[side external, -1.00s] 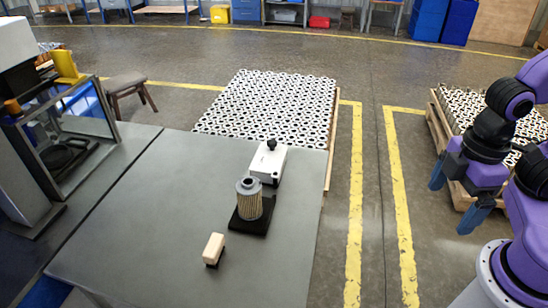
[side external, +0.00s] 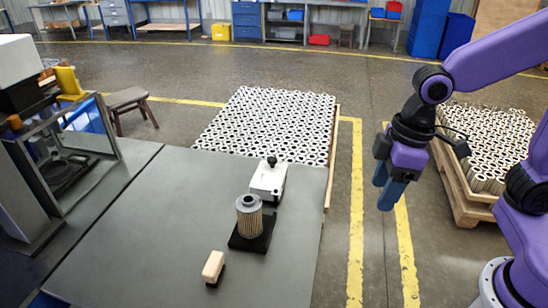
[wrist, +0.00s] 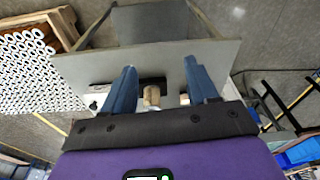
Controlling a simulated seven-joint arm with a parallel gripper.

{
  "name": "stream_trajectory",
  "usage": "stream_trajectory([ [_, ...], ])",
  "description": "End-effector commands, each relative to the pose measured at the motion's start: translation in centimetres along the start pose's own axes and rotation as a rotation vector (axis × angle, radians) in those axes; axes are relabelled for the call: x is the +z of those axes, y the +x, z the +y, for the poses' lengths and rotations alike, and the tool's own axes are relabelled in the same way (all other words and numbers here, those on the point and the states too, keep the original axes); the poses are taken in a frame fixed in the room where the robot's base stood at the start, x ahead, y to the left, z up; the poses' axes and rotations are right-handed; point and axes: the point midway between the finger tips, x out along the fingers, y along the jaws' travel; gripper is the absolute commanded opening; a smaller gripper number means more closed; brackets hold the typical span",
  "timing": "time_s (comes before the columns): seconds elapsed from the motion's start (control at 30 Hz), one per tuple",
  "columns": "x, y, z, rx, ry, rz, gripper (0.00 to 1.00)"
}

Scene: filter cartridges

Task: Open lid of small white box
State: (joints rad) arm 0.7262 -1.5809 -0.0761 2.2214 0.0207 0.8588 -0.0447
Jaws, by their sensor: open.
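The small white box (side external: 268,181) sits on the grey table near its right edge, with a black knob on top. A filter cartridge (side external: 249,216) stands upright on a black base just in front of it. My gripper (side external: 389,193) is open and empty, in the air to the right of the table, apart from the box. In the wrist view my gripper's blue fingers (wrist: 158,88) are spread, and the cartridge (wrist: 152,96) shows between them in the distance.
A pale block with a dark underside (side external: 214,266) lies on the grey table (side external: 150,235) near the front. A pallet of filters (side external: 265,122) is behind the table, another pallet (side external: 490,145) at right. A glass-walled machine (side external: 65,165) stands at left. The table's middle is clear.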

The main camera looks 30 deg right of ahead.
Motion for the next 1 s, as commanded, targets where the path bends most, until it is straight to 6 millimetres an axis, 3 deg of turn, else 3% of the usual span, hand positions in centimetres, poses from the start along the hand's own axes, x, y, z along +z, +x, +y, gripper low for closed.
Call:
stream_trajectory([
  [0.03, -2.0, 0.1, 1.2, 0.005, 0.037, 0.016, 0.58],
  [0.2, -7.8, 0.4, 6.0, 0.026, 0.149, 0.077, 0.58],
  [0.5, -15.4, 1.4, 16.6, 0.083, 0.346, 0.182, 0.58],
  [0.73, -17.6, 2.0, 23.4, 0.128, 0.448, 0.237, 0.58],
  [0.83, -17.9, 2.1, 24.8, 0.137, 0.469, 0.248, 0.58],
  [1.0, -18.1, 2.9, 25.4, 0.141, 0.477, 0.251, 0.58],
])
